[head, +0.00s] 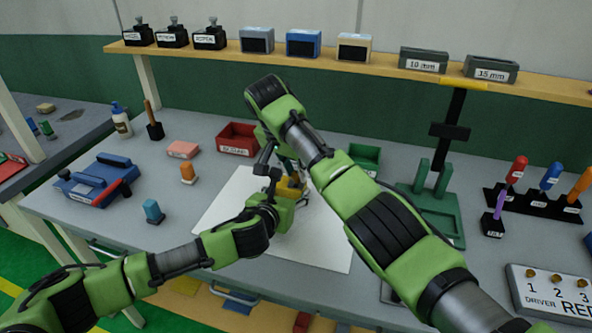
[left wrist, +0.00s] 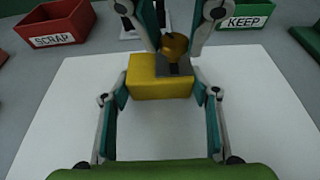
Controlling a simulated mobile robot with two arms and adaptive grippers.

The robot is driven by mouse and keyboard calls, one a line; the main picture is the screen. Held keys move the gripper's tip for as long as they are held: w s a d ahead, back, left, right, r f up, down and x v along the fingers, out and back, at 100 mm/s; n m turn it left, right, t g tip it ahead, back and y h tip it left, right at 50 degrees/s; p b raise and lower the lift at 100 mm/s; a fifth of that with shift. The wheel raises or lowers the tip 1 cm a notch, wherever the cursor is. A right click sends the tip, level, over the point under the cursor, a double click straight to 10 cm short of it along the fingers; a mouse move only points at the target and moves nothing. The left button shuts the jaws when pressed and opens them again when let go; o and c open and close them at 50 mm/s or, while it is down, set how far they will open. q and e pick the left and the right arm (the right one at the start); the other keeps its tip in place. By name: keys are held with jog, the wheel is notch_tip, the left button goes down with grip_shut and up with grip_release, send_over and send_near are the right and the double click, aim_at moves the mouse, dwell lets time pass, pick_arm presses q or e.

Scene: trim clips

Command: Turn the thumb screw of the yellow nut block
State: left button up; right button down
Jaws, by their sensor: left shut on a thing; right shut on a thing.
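The yellow nut block (head: 290,186) is over the white sheet, between my two arms in the head view. In the left wrist view the yellow nut block (left wrist: 155,84) sits between the fingers of my left gripper (left wrist: 160,90), which is shut on its sides. A brass thumb screw (left wrist: 174,44) rises from a grey part at the block's far right corner. My right gripper (left wrist: 177,48) comes down from above, its fingers on either side of the screw, shut on it. In the head view my arms hide much of the block and both fingertips.
The white sheet (head: 325,248) is otherwise clear. A red SCRAP bin (head: 238,136) and a green KEEP bin (head: 365,156) stand behind it. A blue clamp-like device (head: 92,180) lies left; a green fixture (head: 435,215) and a screwdriver rack (head: 530,203) stand right.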

jog(key=shift+w+m, duration=0.1)
jog(key=shift+m, duration=0.5)
jog(key=shift+h, duration=0.3)
jog(key=c, duration=1.8)
grip_release()
jog(key=v, duration=1.2)
